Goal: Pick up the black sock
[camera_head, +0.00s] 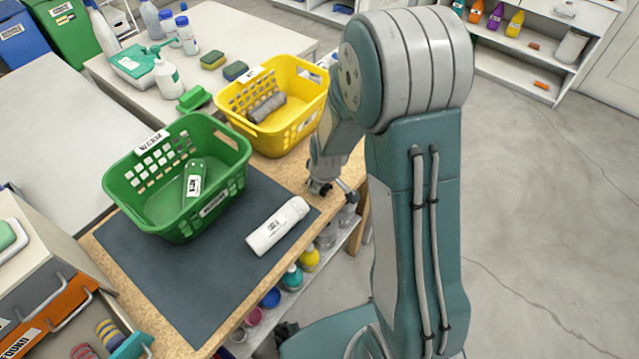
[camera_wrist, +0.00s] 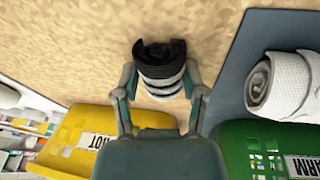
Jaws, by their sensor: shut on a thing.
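The black sock (camera_wrist: 158,58) shows in the wrist view as a dark roll with pale bands along its lower part. My gripper (camera_wrist: 160,90) is shut on it, with one finger at each side of the banded part. Wood-coloured tabletop shows behind the sock; I cannot tell whether the sock touches it. In the head view my gripper (camera_head: 324,187) is at the right edge of the table, in front of the yellow basket. The sock cannot be made out clearly there.
A white rolled item (camera_head: 278,226) lies on the dark mat (camera_head: 190,285). A green basket (camera_head: 225,195) holds a labelled green item. A yellow basket (camera_head: 305,128) behind it holds a grey roll (camera_head: 266,107). Bottles stand on the back table. Open floor lies to the right.

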